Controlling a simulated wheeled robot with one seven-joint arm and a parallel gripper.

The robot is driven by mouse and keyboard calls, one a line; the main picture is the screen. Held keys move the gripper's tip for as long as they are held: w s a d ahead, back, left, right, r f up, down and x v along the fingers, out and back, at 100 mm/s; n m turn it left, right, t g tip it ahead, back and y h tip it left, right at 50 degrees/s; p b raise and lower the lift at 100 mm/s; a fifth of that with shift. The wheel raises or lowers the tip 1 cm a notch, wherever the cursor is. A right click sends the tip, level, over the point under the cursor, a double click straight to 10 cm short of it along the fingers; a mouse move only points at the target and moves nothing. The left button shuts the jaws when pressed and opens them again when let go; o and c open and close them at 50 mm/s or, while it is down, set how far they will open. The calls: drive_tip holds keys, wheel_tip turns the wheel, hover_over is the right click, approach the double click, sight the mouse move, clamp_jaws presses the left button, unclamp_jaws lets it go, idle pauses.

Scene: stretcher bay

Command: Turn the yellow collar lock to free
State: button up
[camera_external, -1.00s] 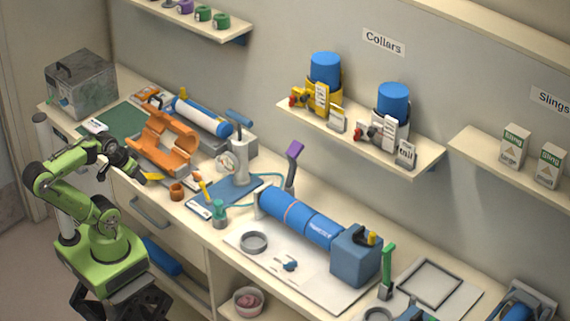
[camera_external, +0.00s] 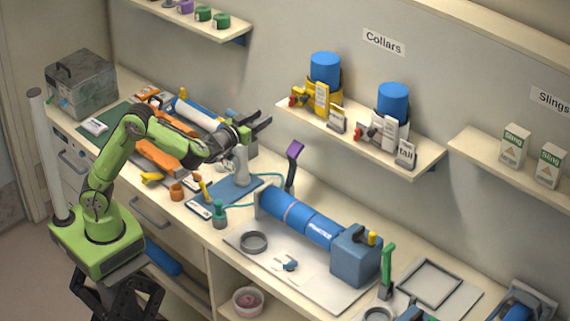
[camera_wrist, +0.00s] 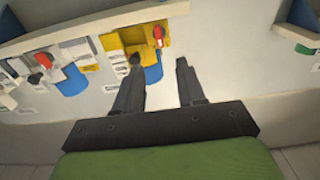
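The yellow collar (camera_external: 311,97) sits around a blue cylinder (camera_external: 325,68) on the shelf under the "Collars" sign. A red knob, apparently its lock (camera_external: 294,101), shows at its left side. In the wrist view the yellow collar (camera_wrist: 128,40) is upside down, with the red lock piece (camera_wrist: 158,34) near its right end. My gripper (camera_external: 267,127) is left of the shelf, apart from the collar. Its two fingers (camera_wrist: 160,62) are spread with nothing between them. The lock's exact setting is too small to tell.
A white collar (camera_external: 386,131) on another blue cylinder stands to the right on the same shelf (camera_external: 425,161). Below lie a blue padded roll (camera_external: 300,219), a purple-topped lever (camera_external: 294,150) and an orange shell (camera_external: 160,155). The wall between my gripper and the shelf is clear.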

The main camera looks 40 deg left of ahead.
sight(289, 101)
drive_tip(key=w+p, duration=0.4)
drive_tip(key=w, duration=0.7)
drive_tip(key=shift+w+r, duration=0.15)
drive_tip(key=shift+w+d, duration=0.1)
drive_tip(key=shift+w, duration=0.15)
drive_tip(key=shift+c, duration=0.3)
clamp_jaws()
